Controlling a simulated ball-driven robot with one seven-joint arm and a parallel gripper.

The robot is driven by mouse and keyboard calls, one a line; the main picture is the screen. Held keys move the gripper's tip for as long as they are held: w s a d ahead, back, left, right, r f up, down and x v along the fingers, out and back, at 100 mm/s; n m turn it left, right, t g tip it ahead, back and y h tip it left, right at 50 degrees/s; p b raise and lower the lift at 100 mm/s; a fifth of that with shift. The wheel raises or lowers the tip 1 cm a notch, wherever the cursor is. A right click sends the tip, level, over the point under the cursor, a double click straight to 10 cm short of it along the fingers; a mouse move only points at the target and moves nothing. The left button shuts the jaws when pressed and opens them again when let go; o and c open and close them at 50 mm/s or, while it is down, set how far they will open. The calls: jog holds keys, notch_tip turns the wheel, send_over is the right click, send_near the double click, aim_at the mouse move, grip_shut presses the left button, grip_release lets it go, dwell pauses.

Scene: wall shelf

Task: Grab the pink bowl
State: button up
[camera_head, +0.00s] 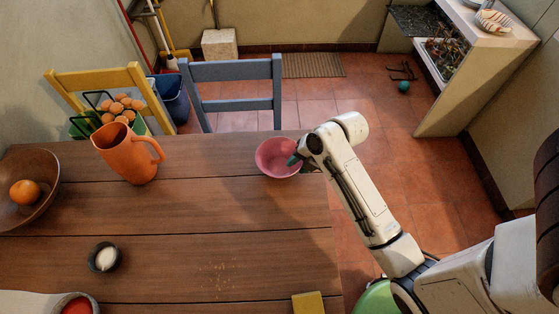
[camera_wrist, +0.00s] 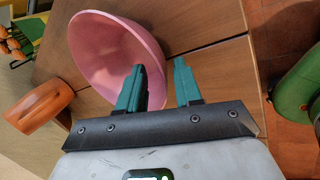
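The pink bowl (camera_head: 272,160) stands upright near the far right corner of the wooden table. It also shows in the wrist view (camera_wrist: 105,50). My gripper (camera_head: 293,160) is at the bowl's right rim in the head view, partly hidden by my own wrist. In the wrist view, my gripper (camera_wrist: 160,65) has its two teal fingers apart. The left finger overlaps the bowl's inside and the right finger is outside it, with the rim between them. I cannot tell whether either finger touches the bowl.
An orange pitcher (camera_head: 128,155) stands left of the bowl on the table (camera_head: 200,210). A brown bowl (camera_head: 45,200) with an orange fruit is at the far left. A small dark dish (camera_head: 105,258) and a yellow block (camera_head: 308,303) are nearer. A blue chair (camera_head: 232,72) stands behind the table.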

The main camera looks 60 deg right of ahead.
jog(key=shift+x, duration=1)
grip_shut()
